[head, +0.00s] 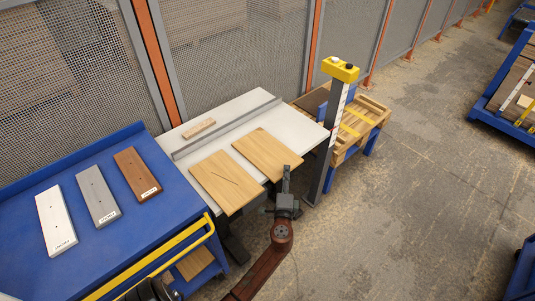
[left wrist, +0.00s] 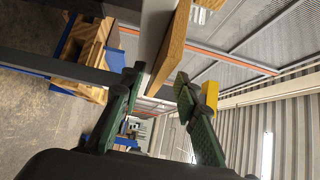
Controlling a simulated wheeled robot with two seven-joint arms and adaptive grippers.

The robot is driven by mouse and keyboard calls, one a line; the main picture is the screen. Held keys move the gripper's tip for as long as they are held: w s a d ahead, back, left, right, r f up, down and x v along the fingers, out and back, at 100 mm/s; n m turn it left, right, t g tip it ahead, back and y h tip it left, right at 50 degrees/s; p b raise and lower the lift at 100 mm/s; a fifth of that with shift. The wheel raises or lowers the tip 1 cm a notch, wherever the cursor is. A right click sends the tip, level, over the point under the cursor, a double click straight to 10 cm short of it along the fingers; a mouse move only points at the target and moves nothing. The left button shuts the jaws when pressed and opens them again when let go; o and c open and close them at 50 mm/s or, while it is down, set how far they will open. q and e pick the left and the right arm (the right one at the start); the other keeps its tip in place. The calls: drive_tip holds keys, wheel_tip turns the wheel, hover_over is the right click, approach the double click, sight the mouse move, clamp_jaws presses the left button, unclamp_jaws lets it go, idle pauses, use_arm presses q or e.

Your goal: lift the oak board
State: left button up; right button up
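Two light oak-coloured boards lie flat on a white-topped table (head: 262,100). My right gripper is not in view.
A blue bench (head: 75,240) at left holds white (head: 56,220), grey (head: 97,196) and brown (head: 137,174) labelled planks. A grey fence rail (head: 225,130) and small wood block (head: 199,128) lie behind the boards. A yellow-topped post (head: 341,70) stands right of the table.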

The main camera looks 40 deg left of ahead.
use_arm(q)
drive_tip(key=shift+x, duration=1.2)
drive_tip(key=shift+c, duration=0.7)
clamp_jaws()
